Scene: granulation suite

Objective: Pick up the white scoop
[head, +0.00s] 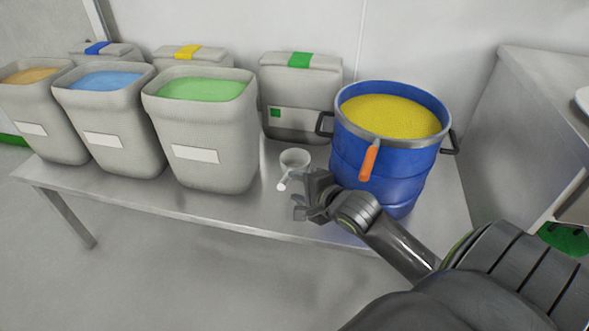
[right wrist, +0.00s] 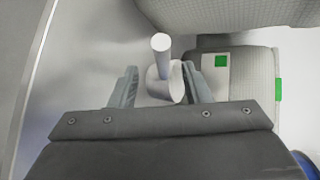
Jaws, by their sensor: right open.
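The white scoop (head: 294,161) stands on the steel table between the green-filled bin and the blue drum, its short handle pointing toward the front left. My right gripper (head: 306,197) is open just in front of and to the right of the scoop in the head view. In the right wrist view the scoop (right wrist: 165,82) shows between and beyond the two open fingers (right wrist: 158,88), with its handle toward the top. The fingers do not appear closed on it. My left gripper is not in view.
A bin of green powder (head: 200,135) stands left of the scoop. The blue drum (head: 385,160) of yellow powder, with an orange-handled tool (head: 369,160) on its front, stands close right. A lidded bin (head: 300,95) is behind. The steel table's front edge (head: 200,218) is near my gripper.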

